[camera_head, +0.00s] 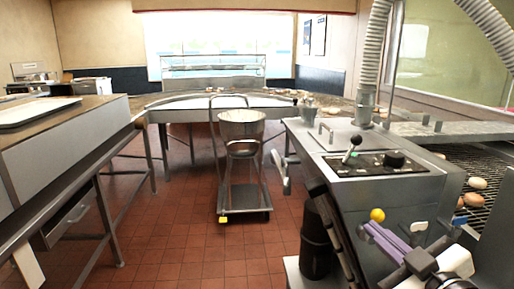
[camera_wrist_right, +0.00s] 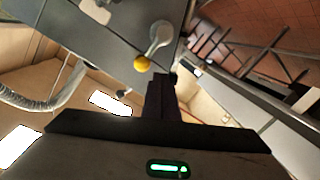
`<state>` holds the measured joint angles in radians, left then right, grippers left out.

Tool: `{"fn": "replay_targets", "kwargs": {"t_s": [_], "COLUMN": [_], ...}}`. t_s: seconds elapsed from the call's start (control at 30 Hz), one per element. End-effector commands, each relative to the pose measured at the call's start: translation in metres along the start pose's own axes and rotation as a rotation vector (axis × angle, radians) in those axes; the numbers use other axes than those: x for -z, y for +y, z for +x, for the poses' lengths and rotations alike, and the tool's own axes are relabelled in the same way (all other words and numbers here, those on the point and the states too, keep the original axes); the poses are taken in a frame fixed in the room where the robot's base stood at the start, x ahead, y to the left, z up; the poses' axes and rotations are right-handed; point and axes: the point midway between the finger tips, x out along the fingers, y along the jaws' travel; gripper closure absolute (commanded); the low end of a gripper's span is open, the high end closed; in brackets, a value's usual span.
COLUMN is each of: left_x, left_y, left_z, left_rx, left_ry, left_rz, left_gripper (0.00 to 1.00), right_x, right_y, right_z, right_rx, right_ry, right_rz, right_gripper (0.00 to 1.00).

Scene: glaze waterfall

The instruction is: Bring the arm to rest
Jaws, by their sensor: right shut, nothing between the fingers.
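My right gripper (camera_head: 372,230) is in the lower right of the head view, beside the front of the grey machine (camera_head: 400,193). Its two purplish fingers are shut together with nothing between them. A yellow knob (camera_head: 377,215) shows just beyond the fingertips. In the right wrist view, the dark fingers (camera_wrist_right: 160,80) are side by side, and the yellow knob (camera_wrist_right: 141,63) sits on a grey lever (camera_wrist_right: 160,36) close to the tips. The fingers look apart from the knob, though the exact gap is unclear. My left gripper is not in view.
The machine has a black-knobbed lever (camera_head: 355,141) on top. Several egg-like items (camera_head: 475,190) lie on a mesh belt at right. A cart with a metal bowl (camera_head: 241,124) stands mid-floor. A counter with a white tray (camera_head: 36,111) is at left.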

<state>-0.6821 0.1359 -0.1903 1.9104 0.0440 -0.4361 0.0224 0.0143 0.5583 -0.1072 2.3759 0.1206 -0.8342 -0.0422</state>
Motion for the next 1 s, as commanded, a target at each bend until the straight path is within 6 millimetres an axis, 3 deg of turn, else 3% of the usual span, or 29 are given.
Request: {"fn": "replay_targets", "kwargs": {"t_s": [0.03, 0.1, 0.2, 0.3, 0.5, 0.77, 1.0], "left_x": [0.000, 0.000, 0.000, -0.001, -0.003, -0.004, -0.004], "left_y": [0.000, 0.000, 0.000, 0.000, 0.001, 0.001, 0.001], "left_z": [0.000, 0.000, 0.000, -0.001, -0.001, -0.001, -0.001], "left_rx": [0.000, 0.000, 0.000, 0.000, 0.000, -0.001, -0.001], "left_ry": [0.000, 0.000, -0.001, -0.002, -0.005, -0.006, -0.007], "left_rz": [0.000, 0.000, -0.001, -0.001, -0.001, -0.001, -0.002], "left_gripper": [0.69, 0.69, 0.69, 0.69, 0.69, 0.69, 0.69], "right_x": [-0.036, -0.080, -0.134, -0.173, -0.218, -0.247, -0.272], "right_y": [-0.024, -0.051, -0.091, -0.123, -0.167, -0.209, -0.234], "right_z": [-0.009, -0.025, -0.057, -0.093, -0.155, -0.229, -0.200], "right_rx": [0.033, 0.069, 0.119, 0.160, 0.220, 0.283, 0.283], "right_ry": [-0.109, -0.255, -0.455, -0.626, -0.873, -1.128, -1.019], "right_rz": [0.055, 0.115, 0.196, 0.256, 0.339, 0.422, 0.441], "right_gripper": [1.00, 1.00, 1.00, 1.00, 1.00, 1.00, 1.00]}}
